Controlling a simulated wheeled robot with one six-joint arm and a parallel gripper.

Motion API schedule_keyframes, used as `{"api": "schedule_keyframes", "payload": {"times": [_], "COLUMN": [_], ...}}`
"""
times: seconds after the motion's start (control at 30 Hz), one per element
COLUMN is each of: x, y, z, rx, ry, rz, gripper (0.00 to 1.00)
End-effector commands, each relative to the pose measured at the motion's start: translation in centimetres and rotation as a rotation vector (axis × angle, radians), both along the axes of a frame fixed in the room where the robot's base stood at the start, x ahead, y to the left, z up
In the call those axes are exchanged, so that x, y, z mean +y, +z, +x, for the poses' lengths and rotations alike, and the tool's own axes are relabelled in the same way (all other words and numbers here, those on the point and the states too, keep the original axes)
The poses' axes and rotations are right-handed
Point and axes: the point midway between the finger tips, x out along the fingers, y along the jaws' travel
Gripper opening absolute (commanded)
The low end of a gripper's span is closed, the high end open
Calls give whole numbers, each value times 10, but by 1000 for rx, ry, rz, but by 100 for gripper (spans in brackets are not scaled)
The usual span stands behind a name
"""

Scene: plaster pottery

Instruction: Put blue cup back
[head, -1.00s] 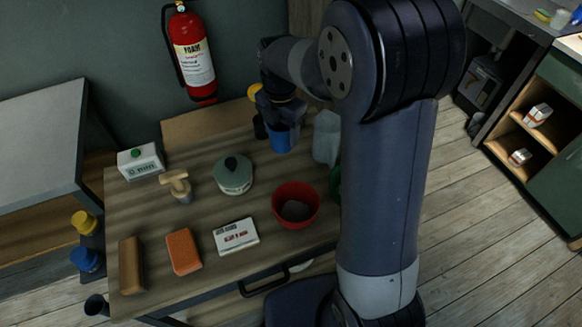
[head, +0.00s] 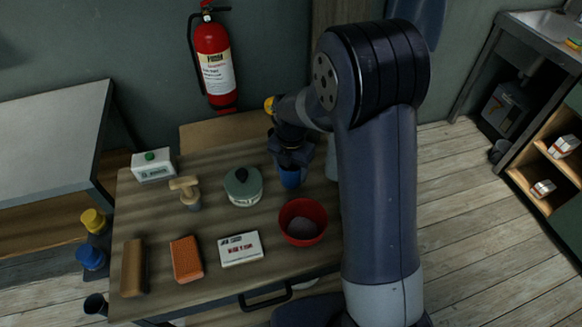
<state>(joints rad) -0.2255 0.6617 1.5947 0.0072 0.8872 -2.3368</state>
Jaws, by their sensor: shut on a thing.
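The blue cup (head: 290,178) is at the back right part of the wooden table (head: 225,215), below my gripper (head: 290,163). My gripper points down and is shut on the cup's upper part. The gripper hides the cup's rim. I cannot tell whether the cup's base touches the table top. Another blue cup-like thing (head: 90,257) sits on a dark stand at the table's left side, below a yellow one (head: 92,221).
A green lidded pot (head: 243,187) stands left of the cup, and a red bowl (head: 302,222) in front. A pale container (head: 332,160) is partly hidden behind my arm.

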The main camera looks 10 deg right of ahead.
Motion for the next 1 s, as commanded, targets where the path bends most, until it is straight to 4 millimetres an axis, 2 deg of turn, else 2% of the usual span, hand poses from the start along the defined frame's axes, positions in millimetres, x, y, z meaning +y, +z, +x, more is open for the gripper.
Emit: {"api": "schedule_keyframes", "payload": {"times": [0.37, 0.4, 0.63, 0.87, 1.0], "x": [0, 0, 0, 0, 0], "y": [-5, -4, -3, -3, 5], "z": [0, 0, 0, 0, 1], "rx": [-1, -1, -1, -1, -4], "ry": [0, 0, 0, 0, 0], "rz": [0, 0, 0, 0, 1], "gripper": [34, 62, 81, 81, 81]}}
